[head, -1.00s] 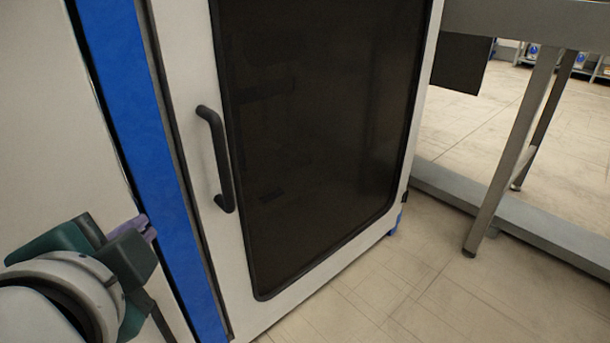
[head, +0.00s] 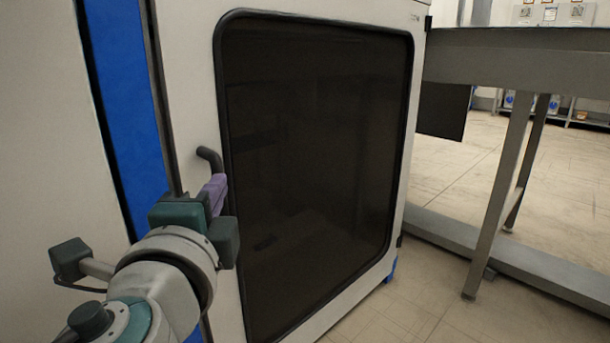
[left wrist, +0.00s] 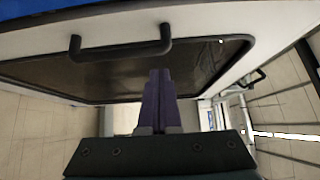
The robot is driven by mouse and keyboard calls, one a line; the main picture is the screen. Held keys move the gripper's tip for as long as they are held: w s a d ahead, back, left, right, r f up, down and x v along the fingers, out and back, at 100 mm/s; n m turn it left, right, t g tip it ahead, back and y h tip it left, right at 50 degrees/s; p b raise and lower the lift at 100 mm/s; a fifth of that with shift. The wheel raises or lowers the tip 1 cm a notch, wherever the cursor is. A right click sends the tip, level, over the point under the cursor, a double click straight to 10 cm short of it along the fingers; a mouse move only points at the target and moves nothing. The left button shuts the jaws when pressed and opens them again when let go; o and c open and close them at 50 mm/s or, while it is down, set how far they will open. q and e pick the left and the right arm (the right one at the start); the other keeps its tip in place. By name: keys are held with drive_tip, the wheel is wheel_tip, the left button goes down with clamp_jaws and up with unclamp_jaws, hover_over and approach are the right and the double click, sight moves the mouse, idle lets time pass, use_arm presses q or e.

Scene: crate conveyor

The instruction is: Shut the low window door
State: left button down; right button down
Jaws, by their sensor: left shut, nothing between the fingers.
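The low window door (head: 406,190) is a pale panel with a large dark, black-rimmed window. It fills the middle of the head view, and it shows across the top of the left wrist view (left wrist: 205,24). Its left edge lies close beside a blue upright strip, with a narrow dark line between them; I cannot tell whether it is fully flush. Its black bar handle (head: 209,157) is partly hidden behind my left gripper (head: 219,183). The whole handle shows in the left wrist view (left wrist: 120,50). The gripper's purple fingers are together and empty, in front of the door near the handle; contact is unclear.
The blue strip (head: 122,110) belongs to the pale cabinet on the left. A grey metal table (head: 515,65) with legs and a low floor beam (head: 530,270) stands to the right. Tiled floor (head: 400,310) is clear in front of the door's right side.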

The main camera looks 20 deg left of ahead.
use_arm(q)
drive_tip(key=shift+w+a, duration=0.3)
drive_tip(key=shift+a, duration=0.4)
drive_tip(key=shift+w+a, duration=0.35)
drive_tip(key=shift+a, duration=0.3)
drive_tip(key=shift+w+a, duration=0.3)
drive_tip(key=shift+a, duration=0.4)
